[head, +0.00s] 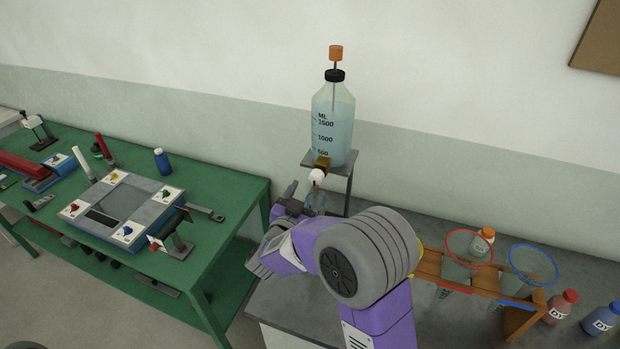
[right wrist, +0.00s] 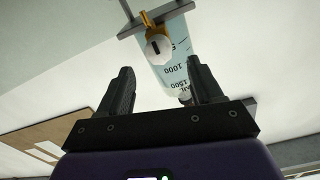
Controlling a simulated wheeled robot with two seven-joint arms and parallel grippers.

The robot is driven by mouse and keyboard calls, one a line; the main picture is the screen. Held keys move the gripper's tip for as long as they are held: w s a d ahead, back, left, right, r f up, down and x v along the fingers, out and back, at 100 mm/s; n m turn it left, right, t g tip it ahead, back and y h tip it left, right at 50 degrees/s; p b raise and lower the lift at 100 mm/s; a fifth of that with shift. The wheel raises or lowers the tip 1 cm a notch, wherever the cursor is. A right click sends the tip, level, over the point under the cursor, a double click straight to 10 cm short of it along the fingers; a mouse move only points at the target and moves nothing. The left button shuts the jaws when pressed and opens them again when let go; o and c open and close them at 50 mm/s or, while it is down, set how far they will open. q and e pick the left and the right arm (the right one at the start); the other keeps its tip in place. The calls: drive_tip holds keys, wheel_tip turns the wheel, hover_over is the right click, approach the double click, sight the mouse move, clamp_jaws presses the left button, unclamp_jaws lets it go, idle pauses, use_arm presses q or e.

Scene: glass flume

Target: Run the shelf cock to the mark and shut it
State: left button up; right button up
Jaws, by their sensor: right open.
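A clear bottle (head: 335,115) of pale blue liquid with an ML scale stands on a small raised shelf (head: 344,168). The shelf cock, a brass body (head: 321,162) with a white round knob (head: 317,175), juts from the bottle's foot. My right gripper (head: 298,197) is just below and left of the knob, partly hidden by its own wrist. In the right wrist view, the knob (right wrist: 158,48) lies beyond and between the open, empty fingers (right wrist: 160,68), apart from them. The bottle is upside down there. What stands beneath the cock is mostly hidden by my arm. My left gripper is not in view.
A green bench (head: 230,189) with tools and a grey panel (head: 115,208) is at left. At right, a wooden rack (head: 430,263) holds a red-rimmed funnel (head: 468,248) and a blue-rimmed funnel (head: 532,262), with small bottles (head: 561,305) beside it.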

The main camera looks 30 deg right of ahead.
sight(315, 180)
drive_tip(key=x, duration=0.6)
drive_tip(key=shift+s, duration=0.1)
drive_tip(key=shift+c, duration=0.4)
drive_tip(key=c, duration=1)
